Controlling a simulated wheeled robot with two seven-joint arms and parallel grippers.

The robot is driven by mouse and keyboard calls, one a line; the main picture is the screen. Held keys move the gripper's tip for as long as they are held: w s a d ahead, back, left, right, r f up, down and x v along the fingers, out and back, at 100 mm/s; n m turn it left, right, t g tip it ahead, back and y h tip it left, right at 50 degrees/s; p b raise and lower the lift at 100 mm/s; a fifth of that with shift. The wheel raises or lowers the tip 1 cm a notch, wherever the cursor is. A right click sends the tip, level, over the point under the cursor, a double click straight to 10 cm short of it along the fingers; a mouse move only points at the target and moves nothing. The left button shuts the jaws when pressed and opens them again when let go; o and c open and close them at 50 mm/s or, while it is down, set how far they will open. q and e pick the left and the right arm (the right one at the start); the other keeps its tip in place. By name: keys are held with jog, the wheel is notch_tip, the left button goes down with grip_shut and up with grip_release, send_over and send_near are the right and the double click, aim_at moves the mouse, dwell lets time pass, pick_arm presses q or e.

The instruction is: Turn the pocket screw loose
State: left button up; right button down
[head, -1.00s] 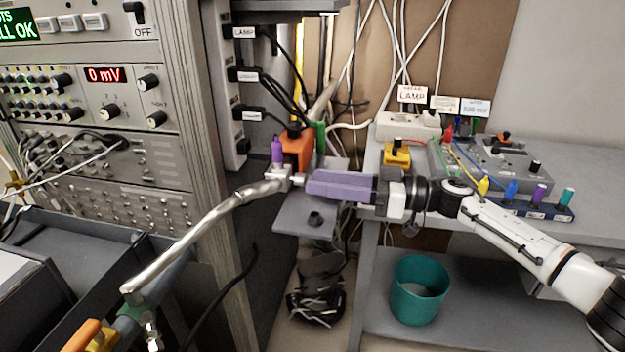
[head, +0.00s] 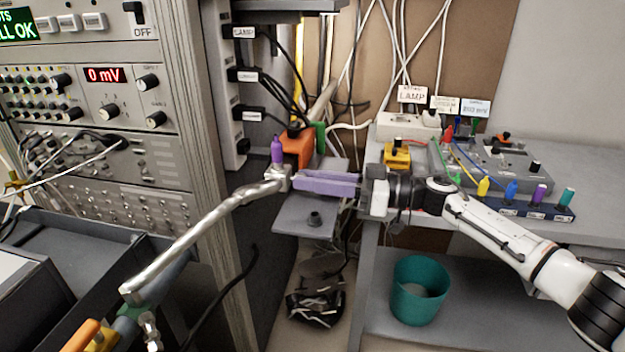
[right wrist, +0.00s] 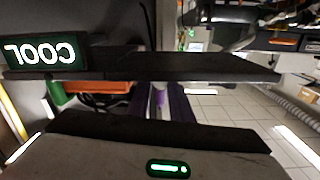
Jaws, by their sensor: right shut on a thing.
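In the head view, my right gripper (head: 297,182) reaches in from the right. Its long purple fingers are shut at the right side of a metal fitting (head: 277,177). The pocket screw appears to be what they are shut on; it is hidden between the fingertips. The fitting sits at the upper end of a bent silver pipe (head: 205,222), with a purple knob (head: 277,151) standing upright on top. My left gripper is not in view.
An orange part (head: 298,147) and a green part (head: 320,137) are just behind the fitting. A grey shelf (head: 300,219) lies below the fingers. The instrument rack (head: 190,95) stands to the left. A teal bin (head: 418,290) is under the bench at right.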

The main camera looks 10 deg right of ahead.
jog(key=shift+n, duration=0.3)
jog(key=n, duration=0.2)
jog(key=shift+n, duration=2)
jog(key=c, duration=1.6)
grip_release()
jog(key=shift+s, duration=0.1)
jog(key=shift+d, duration=0.1)
jog(key=v, duration=1)
jog(key=shift+f, duration=0.1)
